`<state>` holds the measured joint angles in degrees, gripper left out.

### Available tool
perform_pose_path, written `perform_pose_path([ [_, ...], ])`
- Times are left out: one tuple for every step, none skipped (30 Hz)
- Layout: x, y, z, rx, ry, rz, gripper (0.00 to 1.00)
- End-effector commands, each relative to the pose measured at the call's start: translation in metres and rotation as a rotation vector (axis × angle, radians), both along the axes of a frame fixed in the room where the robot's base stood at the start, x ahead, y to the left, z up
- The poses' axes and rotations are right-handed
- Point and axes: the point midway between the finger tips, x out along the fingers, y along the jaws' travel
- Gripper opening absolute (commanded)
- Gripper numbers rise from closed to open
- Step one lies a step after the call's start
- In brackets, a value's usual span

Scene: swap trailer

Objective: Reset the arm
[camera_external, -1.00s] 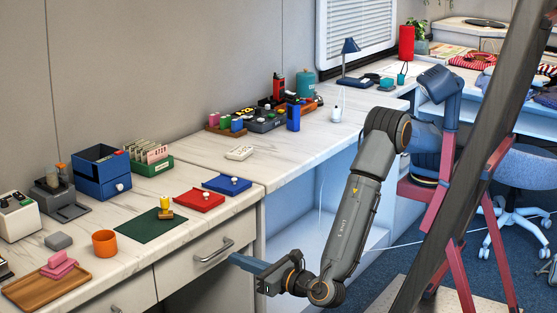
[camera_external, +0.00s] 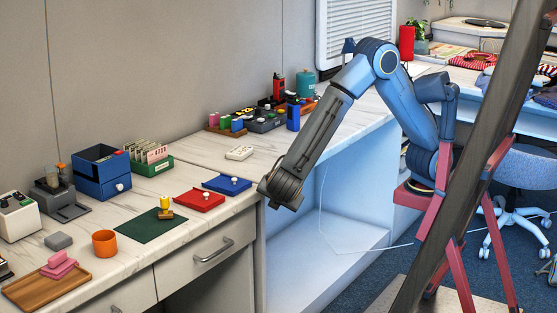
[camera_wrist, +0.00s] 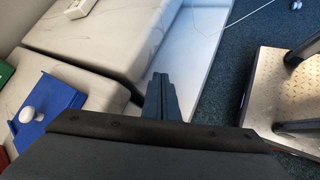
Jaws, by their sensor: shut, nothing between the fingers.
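My gripper (camera_wrist: 160,92) shows in the wrist view as two dark fingers pressed together with nothing between them. It points over the front edge of the counter, and looks clear of everything. In the external view my forearm slants down to the left, its lower end beside the counter edge near the blue tray. The gripper itself is hidden or cannot be made out there. The blue tray (camera_external: 228,185) with a white knob lies on the counter to the left of the forearm's end. It also shows at the left of the wrist view (camera_wrist: 47,90).
A red tray (camera_external: 199,201), a green mat (camera_external: 150,226) and an orange cup (camera_external: 105,243) stand further left on the counter. A small white box (camera_external: 239,153) lies behind. Below is an open recess (camera_external: 340,230) under the counter, with a dark rail crossing at right.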

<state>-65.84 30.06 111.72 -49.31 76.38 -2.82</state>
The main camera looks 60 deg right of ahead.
Motion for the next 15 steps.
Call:
perform_pose_path([
  [0.001, -0.027, 0.009, 0.042, 0.009, -0.084, 0.00],
  [0.001, -0.040, 0.012, 0.068, 0.018, -0.127, 0.00],
  [-0.001, -0.055, 0.014, 0.103, 0.033, -0.181, 0.00],
  [-0.003, -0.066, 0.016, 0.128, 0.046, -0.218, 0.00],
  [-0.004, -0.077, 0.018, 0.155, 0.057, -0.257, 0.00],
  [-0.008, -0.091, 0.021, 0.194, 0.073, -0.312, 0.00],
  [-0.011, -0.103, 0.023, 0.224, 0.084, -0.355, 0.00],
  [-0.014, -0.114, 0.026, 0.258, 0.094, -0.400, 0.00],
  [-0.020, -0.128, 0.029, 0.306, 0.106, -0.462, 0.00],
  [-0.025, -0.139, 0.031, 0.341, 0.114, -0.511, 0.00],
  [-0.030, -0.148, 0.034, 0.381, 0.121, -0.558, 0.00],
  [-0.037, -0.161, 0.037, 0.432, 0.127, -0.623, 0.00],
  [-0.042, -0.169, 0.039, 0.472, 0.131, -0.671, 0.00],
  [-0.048, -0.177, 0.041, 0.511, 0.133, -0.719, 0.00],
  [-0.055, -0.187, 0.043, 0.565, 0.134, -0.782, 0.00],
])
